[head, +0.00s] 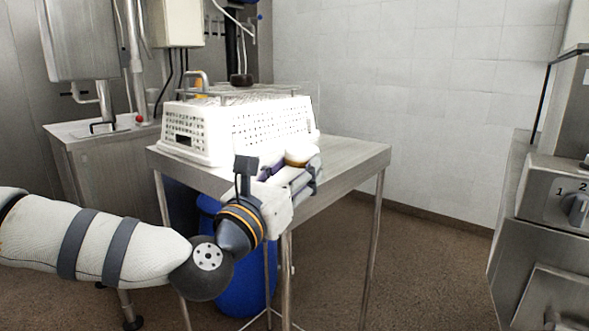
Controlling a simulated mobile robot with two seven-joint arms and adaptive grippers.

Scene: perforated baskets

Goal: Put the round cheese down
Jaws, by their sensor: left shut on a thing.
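The round cheese (298,156) is a pale, rounded piece with a tan top, seen in the head view just past my left gripper (303,168). My left gripper is shut on it, and the fingers hide its lower part. The gripper is over the near edge of the steel table (352,158). I cannot tell whether the cheese touches the tabletop. My right gripper does not show.
A white perforated basket (205,135) stands on the left of the table, with a wire rack and a small dark round object (241,80) above it. The table's right part is bare. A blue barrel (243,285) stands below. A steel machine (555,215) is at right.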

